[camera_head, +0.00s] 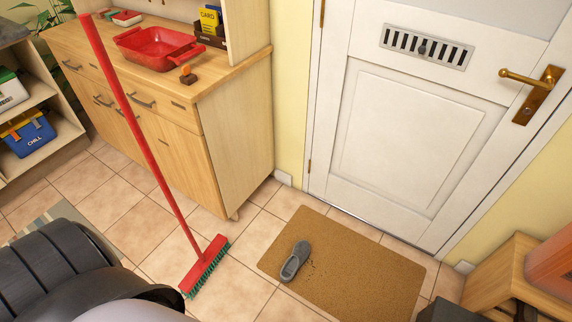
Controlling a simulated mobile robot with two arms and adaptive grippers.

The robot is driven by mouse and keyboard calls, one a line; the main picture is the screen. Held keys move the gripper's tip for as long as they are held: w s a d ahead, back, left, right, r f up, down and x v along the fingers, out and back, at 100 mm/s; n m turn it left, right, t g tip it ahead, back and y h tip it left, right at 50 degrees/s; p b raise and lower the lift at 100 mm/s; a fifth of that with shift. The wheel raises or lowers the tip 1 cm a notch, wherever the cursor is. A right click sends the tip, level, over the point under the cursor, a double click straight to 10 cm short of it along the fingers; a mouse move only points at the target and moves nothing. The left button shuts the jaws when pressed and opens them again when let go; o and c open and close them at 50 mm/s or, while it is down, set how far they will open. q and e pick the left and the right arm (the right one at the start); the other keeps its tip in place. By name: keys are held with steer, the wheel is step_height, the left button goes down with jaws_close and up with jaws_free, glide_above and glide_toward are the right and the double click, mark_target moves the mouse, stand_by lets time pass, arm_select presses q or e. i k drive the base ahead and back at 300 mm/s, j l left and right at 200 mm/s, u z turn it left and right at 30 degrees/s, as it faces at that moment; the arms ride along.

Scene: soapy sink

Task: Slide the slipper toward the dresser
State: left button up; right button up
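A single grey slipper (295,261) lies on the brown doormat (368,282), near the mat's left side. Its toe end points up in the picture and its opening faces the lower left. The light wood dresser (236,140) stands at the upper left, beyond the mat, with bare tiles between them. Neither of my grippers shows. What holds up the broom handle is not visible.
A white door (415,120) with a brass handle is behind the mat. A red dish (158,48) sits on the dresser. A wooden piece of furniture (492,277) stands at the lower right. A shelf with a blue box (28,134) is at the left.

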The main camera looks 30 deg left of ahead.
mark_target(301, 252)
steer(key=u, duration=0.8)
